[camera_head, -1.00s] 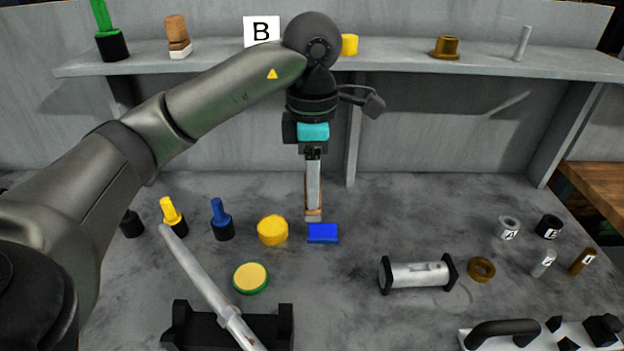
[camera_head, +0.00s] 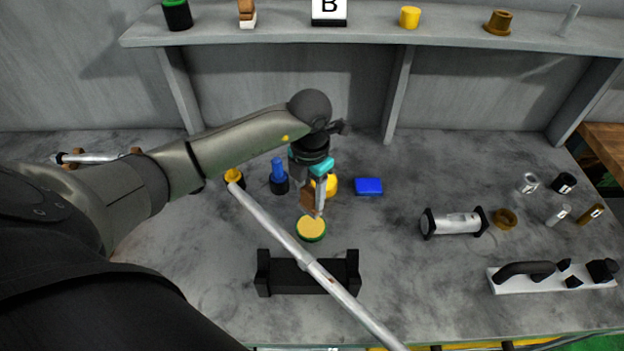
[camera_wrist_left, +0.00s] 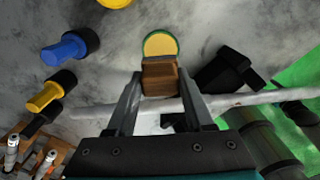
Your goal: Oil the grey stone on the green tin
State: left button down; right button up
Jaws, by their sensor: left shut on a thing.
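The green tin (camera_head: 311,229) is a low round tin with a green rim and a yellow face. It lies on the grey bench behind the black cradle. My left gripper (camera_head: 319,197) points down just behind the tin and is shut on a stone with a brown wooden back (camera_head: 308,203). The wooden back also shows between the fingers in the left wrist view (camera_wrist_left: 160,78), with the tin (camera_wrist_left: 160,44) just beyond it. The stone's underside is hidden, and I cannot tell whether it touches the tin. My right gripper is not in view.
A long grey shaft (camera_head: 290,244) crosses the black cradle (camera_head: 308,281) in front of the tin. A yellow tin (camera_head: 331,185), a blue block (camera_head: 369,187) and a blue-topped bottle (camera_head: 279,178) stand close behind. A similar brown-and-white stone (camera_head: 247,14) stands on the shelf.

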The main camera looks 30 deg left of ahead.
aim_at(311, 212)
pick_arm(q)
jog(key=shift+d+f+b, duration=0.1)
jog(key=shift+f+b, duration=0.4)
jog(key=shift+f, duration=0.2)
notch_tip(311, 212, down, 4)
jog(key=b, duration=0.3)
jog(key=shift+f+b, duration=0.15)
jog(key=shift+b, duration=0.2)
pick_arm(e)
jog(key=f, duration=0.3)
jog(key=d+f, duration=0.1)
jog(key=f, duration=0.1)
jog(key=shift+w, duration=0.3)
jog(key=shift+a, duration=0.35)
pick_arm(q)
jog(key=shift+f+b, duration=0.4)
jog(key=shift+f, duration=0.2)
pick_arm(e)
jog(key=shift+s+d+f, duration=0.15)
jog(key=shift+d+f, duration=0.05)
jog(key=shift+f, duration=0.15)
pick_arm(q)
notch_tip(311, 212, up, 7)
jog(key=p, duration=0.6)
jog(key=shift+r, duration=0.1)
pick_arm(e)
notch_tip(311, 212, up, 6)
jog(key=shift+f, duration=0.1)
